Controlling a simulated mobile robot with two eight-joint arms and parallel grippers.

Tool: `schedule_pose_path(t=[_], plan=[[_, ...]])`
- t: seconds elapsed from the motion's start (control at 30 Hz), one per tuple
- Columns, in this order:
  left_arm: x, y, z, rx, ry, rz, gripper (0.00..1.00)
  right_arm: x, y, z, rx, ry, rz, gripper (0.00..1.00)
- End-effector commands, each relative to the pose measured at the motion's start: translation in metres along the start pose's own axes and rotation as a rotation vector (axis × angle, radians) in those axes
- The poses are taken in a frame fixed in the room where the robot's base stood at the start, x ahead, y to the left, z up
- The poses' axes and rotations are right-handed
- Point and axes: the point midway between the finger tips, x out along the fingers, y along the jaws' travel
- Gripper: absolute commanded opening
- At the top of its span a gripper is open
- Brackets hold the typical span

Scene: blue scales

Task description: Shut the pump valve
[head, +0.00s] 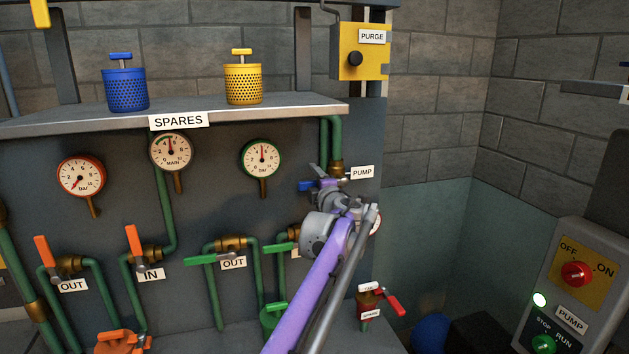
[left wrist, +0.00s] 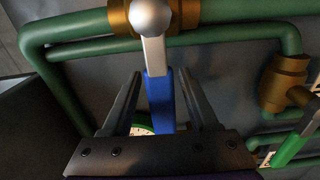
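The pump valve has a brass body (head: 337,168) on a green pipe beside the PUMP label (head: 362,172). Its blue lever (head: 305,185) points left in the head view, partly hidden by my left gripper (head: 321,180). In the left wrist view the brass body (left wrist: 119,17) is at the top, and the blue lever (left wrist: 159,102) sits across the pipe. My left gripper (left wrist: 161,80) is open there, one finger on each side of the lever, with gaps visible. My right gripper is in neither view.
A shelf (head: 60,122) with a blue canister (head: 125,88) and a yellow canister (head: 243,84) is above. Gauges and orange and green valve levers lie left and below. A red-handled spare valve (head: 368,303) stands below right. A switch box (head: 575,290) is at the right.

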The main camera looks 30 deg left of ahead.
Motion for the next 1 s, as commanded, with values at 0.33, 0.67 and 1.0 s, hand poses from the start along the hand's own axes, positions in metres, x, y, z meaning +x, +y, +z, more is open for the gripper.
schedule_pose_path(t=[0.33, 0.67, 1.0], plan=[[-0.017, -0.002, 0.000, -0.001, -0.001, -0.001, 0.60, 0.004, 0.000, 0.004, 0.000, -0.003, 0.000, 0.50], [-0.083, -0.002, 0.001, -0.001, -0.003, -0.001, 0.60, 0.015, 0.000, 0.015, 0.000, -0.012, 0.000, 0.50], [-0.108, 0.000, 0.000, -0.001, 0.000, 0.000, 0.60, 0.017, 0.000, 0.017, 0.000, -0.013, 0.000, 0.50]])
